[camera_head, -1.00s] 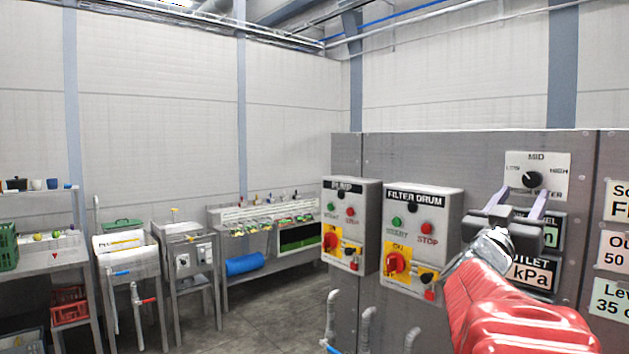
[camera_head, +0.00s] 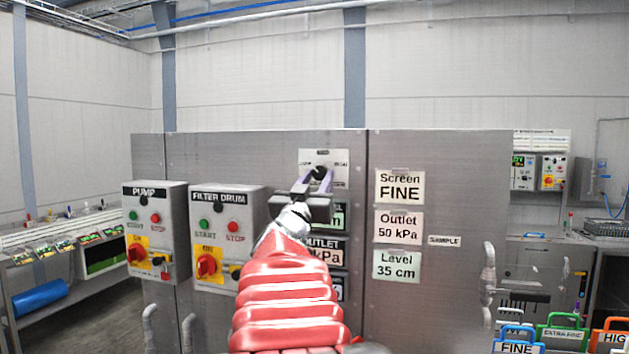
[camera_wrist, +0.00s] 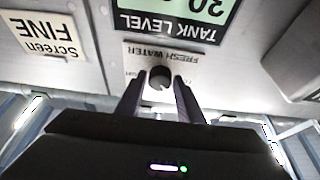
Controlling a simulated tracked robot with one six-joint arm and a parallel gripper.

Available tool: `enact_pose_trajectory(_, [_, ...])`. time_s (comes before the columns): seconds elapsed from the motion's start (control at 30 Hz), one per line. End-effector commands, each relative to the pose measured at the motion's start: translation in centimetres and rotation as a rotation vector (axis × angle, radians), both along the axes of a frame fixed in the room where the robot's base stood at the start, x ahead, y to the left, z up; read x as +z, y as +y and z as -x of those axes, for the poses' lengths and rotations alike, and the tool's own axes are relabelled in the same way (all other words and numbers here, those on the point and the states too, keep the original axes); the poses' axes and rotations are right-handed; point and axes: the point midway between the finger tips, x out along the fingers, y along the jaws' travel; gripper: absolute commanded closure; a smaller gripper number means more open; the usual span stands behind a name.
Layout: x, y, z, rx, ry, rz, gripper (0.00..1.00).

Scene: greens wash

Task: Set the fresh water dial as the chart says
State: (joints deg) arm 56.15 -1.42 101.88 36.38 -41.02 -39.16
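The fresh water dial (camera_head: 319,172) is a small black knob on a white plate on the grey cabinet. In the wrist view the dial (camera_wrist: 159,79) sits between my two finger ends, with the picture upside down. My gripper (camera_head: 315,182) is open, with a finger on either side of the dial and gaps seeming to show beside it. The pointer's direction is unclear. The chart signs read Screen FINE (camera_head: 400,187), Outlet 50 kPa (camera_head: 399,227) and Level 35 cm (camera_head: 397,265). The tank level display (camera_wrist: 182,12) is partly cut off, showing "30".
The pump box (camera_head: 156,230) and the filter drum box (camera_head: 227,235) stick out from the cabinet left of my arm. The outlet display (camera_head: 337,252) is partly behind my gripper. Coloured tags (camera_head: 562,335) are at the lower right.

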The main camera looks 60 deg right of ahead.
Motion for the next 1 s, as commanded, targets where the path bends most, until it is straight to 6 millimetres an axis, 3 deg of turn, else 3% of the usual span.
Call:
enact_pose_trajectory(0.37, [0.00,-0.01,0.05,-0.001,0.000,0.000,0.93])
enact_pose_trajectory(0.4, [0.03,0.65,-0.06,0.002,-0.002,0.001,0.93])
enact_pose_trajectory(0.73, [0.12,-0.02,0.08,-0.003,-0.040,-0.003,0.93])
enact_pose_trajectory(1.0, [0.13,-0.03,-0.14,-0.002,-0.174,-0.025,0.93])
